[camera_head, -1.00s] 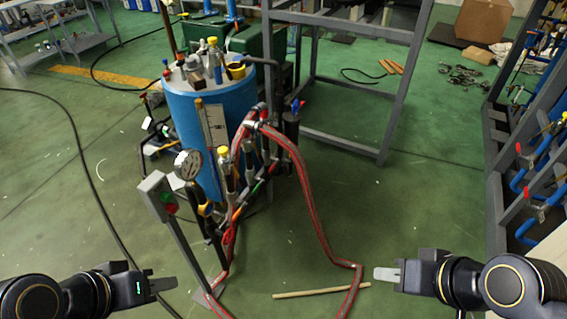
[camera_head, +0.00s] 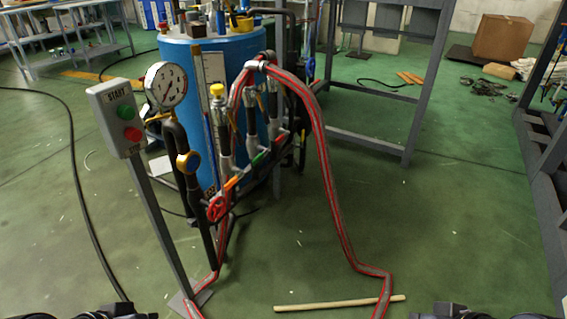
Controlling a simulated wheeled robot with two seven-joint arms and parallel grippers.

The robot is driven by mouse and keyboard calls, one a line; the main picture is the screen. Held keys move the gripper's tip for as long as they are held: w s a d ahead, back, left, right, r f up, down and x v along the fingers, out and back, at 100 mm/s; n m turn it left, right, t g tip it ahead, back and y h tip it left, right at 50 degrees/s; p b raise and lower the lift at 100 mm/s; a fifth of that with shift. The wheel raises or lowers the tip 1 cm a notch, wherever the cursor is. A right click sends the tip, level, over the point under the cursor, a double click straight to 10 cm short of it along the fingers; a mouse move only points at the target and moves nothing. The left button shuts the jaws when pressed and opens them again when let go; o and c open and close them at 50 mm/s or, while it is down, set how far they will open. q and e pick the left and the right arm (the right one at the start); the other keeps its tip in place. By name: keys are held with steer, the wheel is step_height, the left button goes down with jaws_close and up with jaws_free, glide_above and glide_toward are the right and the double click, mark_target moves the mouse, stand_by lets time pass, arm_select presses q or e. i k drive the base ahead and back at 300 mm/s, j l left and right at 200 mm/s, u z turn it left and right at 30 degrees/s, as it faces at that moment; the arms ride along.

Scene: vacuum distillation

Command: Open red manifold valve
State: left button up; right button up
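The manifold (camera_head: 250,172) is a slanted row of valves in front of the blue tank (camera_head: 225,95). It carries coloured handles: an orange one (camera_head: 233,183), a green one (camera_head: 259,158) and a small red one (camera_head: 280,136) at the upper right end. A round red handwheel (camera_head: 215,208) sits at the lower left end. I cannot tell from here whether the red valve is open or shut. Only the upper edges of my two arms show at the bottom edge; the fingers of both grippers are out of the frame, apart from the manifold.
A start/stop box (camera_head: 117,118) on a post stands left of the manifold, beside a pressure gauge (camera_head: 166,85). A red-striped hose (camera_head: 325,170) loops from the manifold to the floor. A wooden stick (camera_head: 340,303) lies in front.

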mark_target(281, 137)
steer(key=i+l+u, duration=0.3)
steer(key=i, duration=0.3)
steer(key=i+l+u, duration=0.3)
steer(key=i, duration=0.3)
steer(key=i+l+u, duration=0.15)
steer(key=i+j, duration=0.05)
steer(key=i, duration=0.05)
